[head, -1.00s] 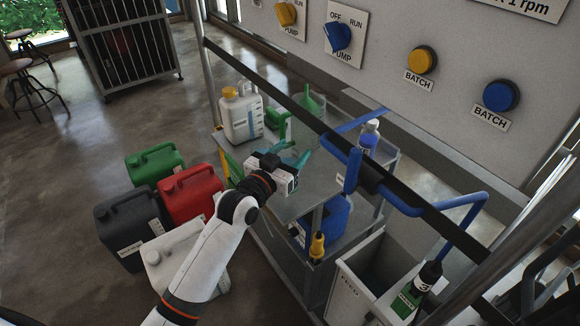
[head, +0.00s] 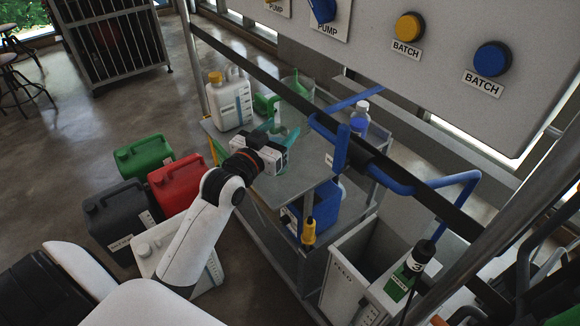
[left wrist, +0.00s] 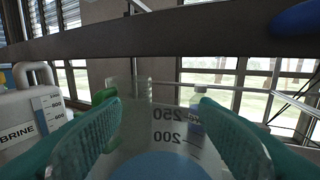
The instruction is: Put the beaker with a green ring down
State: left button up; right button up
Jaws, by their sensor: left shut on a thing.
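My left gripper (head: 279,134), with teal fingers, is over the grey cart top (head: 300,178) in the head view. In the left wrist view its two fingers (left wrist: 160,130) are shut on a clear beaker (left wrist: 158,142) with 250 and 200 marks and a blue area low in the picture. The beaker's green ring does not show clearly. The beaker's base is hidden, so I cannot tell whether it touches the cart top. My right gripper is not in view.
A black rail (head: 300,100) and blue pipe (head: 340,150) cross above the cart. Green, red (head: 177,183) and black canisters stand on the floor left.

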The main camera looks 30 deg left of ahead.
pick_arm(q)
notch_tip(320, 180, down, 3)
jog(key=shift+f, duration=0.15)
jog(key=shift+f+b, duration=0.3)
jog(key=shift+f, duration=1.35)
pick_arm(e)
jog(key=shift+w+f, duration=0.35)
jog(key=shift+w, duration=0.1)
pick_arm(q)
jog(key=o, duration=1.1)
jog(key=shift+f, duration=0.15)
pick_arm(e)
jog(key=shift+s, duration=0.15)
pick_arm(q)
jog(key=shift+s, duration=0.15)
jog(key=s, duration=0.6)
jog(key=s+b, duration=0.1)
jog(key=s, duration=0.4)
jog(key=shift+s+r, duration=0.2)
jog(key=shift+s, duration=0.2)
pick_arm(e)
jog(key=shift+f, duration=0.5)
